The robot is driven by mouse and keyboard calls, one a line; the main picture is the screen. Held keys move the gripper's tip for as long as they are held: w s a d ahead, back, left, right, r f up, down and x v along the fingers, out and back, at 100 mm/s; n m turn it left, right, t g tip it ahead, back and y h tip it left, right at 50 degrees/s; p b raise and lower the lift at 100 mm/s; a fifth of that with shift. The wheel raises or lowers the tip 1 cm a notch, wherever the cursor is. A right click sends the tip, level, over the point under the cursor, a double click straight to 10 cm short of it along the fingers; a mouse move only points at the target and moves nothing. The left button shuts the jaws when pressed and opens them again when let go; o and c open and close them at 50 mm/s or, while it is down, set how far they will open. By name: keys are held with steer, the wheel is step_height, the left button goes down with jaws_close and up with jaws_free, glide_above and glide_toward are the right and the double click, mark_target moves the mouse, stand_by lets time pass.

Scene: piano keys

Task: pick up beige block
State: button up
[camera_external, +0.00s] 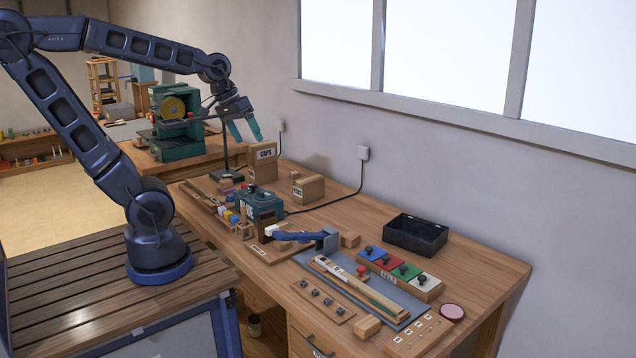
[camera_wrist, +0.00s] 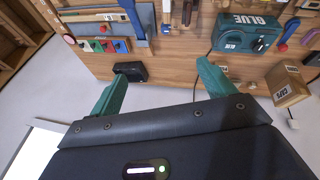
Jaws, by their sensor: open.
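The other block (camera_external: 367,326) lies at the front edge of the bench. My gripper (camera_external: 246,131) is raised in the air above the far part of the bench, well away from both blocks. Its teal fingers (camera_wrist: 160,92) are spread apart with nothing between them.
A workbench (camera_external: 470,258) holds a teal glue machine (camera_wrist: 247,36), cardboard boxes (camera_external: 308,190), a black tray (camera_external: 415,235), a row of coloured pads (camera_external: 400,270) and a long piano-key piece on a grey mat. The wall and window stand behind. Bare wood lies around the tray.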

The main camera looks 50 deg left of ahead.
steer(key=w+d+f+n+g+h, duration=0.1)
steer(key=w+d+f+n, duration=0.15)
steer(key=d, duration=0.35)
steer(key=w+d+f+n+h, duration=0.1)
steer(key=w+d, duration=0.3)
steer(key=d, duration=0.2)
steer(key=n+g, duration=0.3)
steer(key=n, duration=1)
glide_above(367, 321)
steer(key=a, duration=0.3)
step_height(367, 321, down, 25)
steer(key=shift+m, duration=0.25)
steer(key=shift+x, duration=4.95)
steer(key=shift+w+a, duration=0.1)
steer(key=c, duration=1.1)
